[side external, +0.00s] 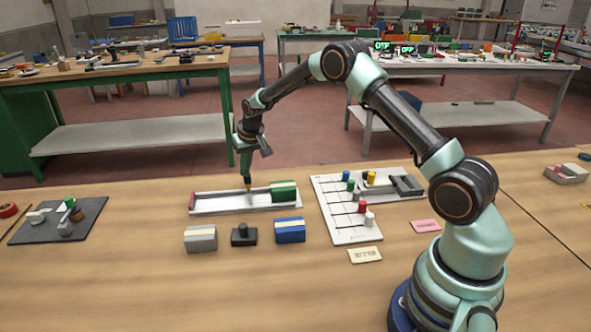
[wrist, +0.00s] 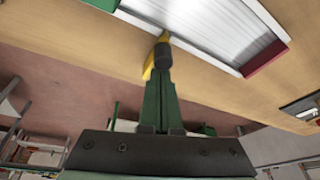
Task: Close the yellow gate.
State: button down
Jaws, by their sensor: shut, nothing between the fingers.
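A small yellow piece (side external: 371,178) stands on the right part of the white board (side external: 328,222), among several coloured knobs; I cannot tell from its shape whether it is the gate or whether it is open. My gripper (side external: 248,188) points down over the white tray with a green block, well left of that yellow piece. In the wrist view my gripper (wrist: 162,50) has its dark fingers together with nothing held. A yellow part shows at the fingertips in both views; I cannot tell whether it belongs to the gripper.
The long white tray (side external: 225,203) has a red end (side external: 192,200) and a green block (side external: 284,191). Grey (side external: 200,239), black (side external: 244,236) and blue (side external: 290,230) blocks stand in front. A dark plate (side external: 88,226) lies left. Bare wood lies nearer the front.

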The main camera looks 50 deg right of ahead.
jog(key=s+a, duration=0.5)
jog(key=shift+s+a, duration=0.3)
jog(key=shift+f, duration=0.1)
jog(key=shift+w+d, duration=0.35)
jog(key=shift+w, duration=0.5)
jog(key=shift+w+d, duration=0.35)
jog(key=shift+w, duration=0.5)
jog(key=s+a+r+n+t, duration=0.1)
jog(key=s+a+r, duration=0.2)
jog(key=s+r, duration=0.55)
jog(key=s+a+r+n, duration=0.15)
jog(key=s+r, duration=0.45)
jog(key=r, duration=0.6)
jog(key=s+a+n, duration=0.2)
jog(key=s+a, duration=0.1)
jog(key=s, duration=1)
jog(key=shift+s+a+t+y, duration=0.25)
jog(key=shift+t+y, duration=0.15)
